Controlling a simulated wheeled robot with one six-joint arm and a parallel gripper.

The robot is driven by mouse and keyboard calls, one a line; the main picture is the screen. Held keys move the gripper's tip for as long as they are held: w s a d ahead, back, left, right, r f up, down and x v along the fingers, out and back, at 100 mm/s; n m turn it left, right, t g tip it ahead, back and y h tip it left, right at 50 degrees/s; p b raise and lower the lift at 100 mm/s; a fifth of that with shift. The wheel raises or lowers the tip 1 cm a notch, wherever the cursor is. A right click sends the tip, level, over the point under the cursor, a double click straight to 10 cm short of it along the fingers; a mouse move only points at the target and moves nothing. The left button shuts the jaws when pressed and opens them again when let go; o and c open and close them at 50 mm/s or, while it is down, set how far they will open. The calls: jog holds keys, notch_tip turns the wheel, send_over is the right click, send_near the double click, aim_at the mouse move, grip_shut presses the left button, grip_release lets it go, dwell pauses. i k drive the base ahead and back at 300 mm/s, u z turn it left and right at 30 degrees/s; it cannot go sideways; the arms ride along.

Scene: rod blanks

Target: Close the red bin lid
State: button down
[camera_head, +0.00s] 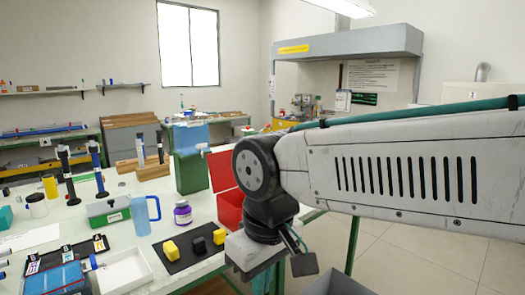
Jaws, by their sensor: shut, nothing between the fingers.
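The red bin (230,211) stands near the right edge of the table, partly hidden behind my arm's wrist. Its red lid (221,170) is raised and stands open, leaning up at the back of the bin. My gripper (303,264) is in front and to the right of the bin, beyond the table's edge. It is shut and empty, and its fingers are only partly visible. I see no contact between it and the lid.
A green bin (190,172) stands behind the red one. A purple-labelled jar (183,213), a blue jug (146,214) and a dark mat (178,255) with yellow and black blocks lie to the left. Open floor (430,255) is on the right.

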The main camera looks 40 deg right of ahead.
aim_at(219, 163)
jog(key=z, duration=0.65)
jog(key=i, duration=0.4)
